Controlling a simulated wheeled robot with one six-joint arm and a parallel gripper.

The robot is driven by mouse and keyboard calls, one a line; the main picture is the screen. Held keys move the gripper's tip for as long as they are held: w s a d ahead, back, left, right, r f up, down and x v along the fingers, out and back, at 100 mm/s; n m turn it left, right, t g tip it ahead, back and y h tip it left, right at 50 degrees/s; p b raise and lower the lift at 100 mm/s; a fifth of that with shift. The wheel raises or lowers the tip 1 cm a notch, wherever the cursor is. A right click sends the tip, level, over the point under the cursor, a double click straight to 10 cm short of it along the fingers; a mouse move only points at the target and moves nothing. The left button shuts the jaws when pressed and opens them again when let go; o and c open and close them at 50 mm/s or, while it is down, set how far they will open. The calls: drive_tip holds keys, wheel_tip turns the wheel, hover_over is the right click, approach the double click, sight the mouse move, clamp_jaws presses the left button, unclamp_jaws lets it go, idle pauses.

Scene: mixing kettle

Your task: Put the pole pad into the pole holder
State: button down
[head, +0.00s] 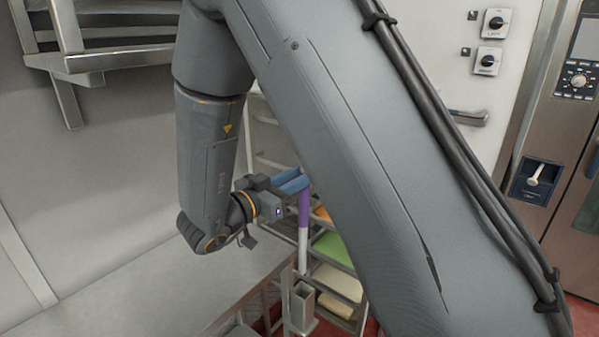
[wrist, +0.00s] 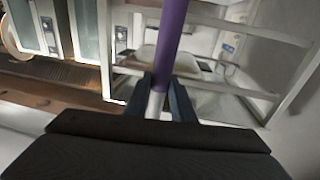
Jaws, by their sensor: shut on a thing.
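The pole pad, a slim pole with a purple part (head: 304,213) and a white part below it, hangs roughly upright in the head view. In the wrist view the pole (wrist: 169,40) runs up between the fingers. My gripper (head: 293,181) has blue fingers shut on the pole; the fingers also show in the wrist view (wrist: 161,88). The pole holder (head: 301,304), a small square metal tube, stands low in the head view, below the pole's white end. The pole's top is partly hidden by my arm, and I cannot tell the exact gap to the holder.
A rack with colored trays, including a green one (head: 332,248), stands right behind the pole and holder. Metal steps (head: 105,62) are at upper left. A steel machine with a control panel (head: 577,80) is at the right. My arm covers much of the middle.

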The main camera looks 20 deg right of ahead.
wheel_tip(320, 180, down, 4)
drive_tip(key=b, duration=0.3)
drive_tip(key=shift+w+r, duration=0.1)
drive_tip(key=shift+r, duration=0.15)
drive_tip(key=shift+f+b, duration=0.4)
drive_tip(key=shift+f, duration=0.7)
drive_tip(key=shift+a+p, duration=0.1)
drive_tip(key=shift+p, duration=0.6)
drive_tip(key=b, duration=0.4)
hover_over(302, 248)
drive_tip(key=shift+a+f, duration=0.15)
drive_tip(key=shift+f, duration=2)
drive_tip(key=shift+a+f, duration=0.1)
drive_tip(key=shift+f, duration=2)
drive_tip(key=shift+f+b, duration=1.95)
drive_tip(key=shift+f, duration=2.2)
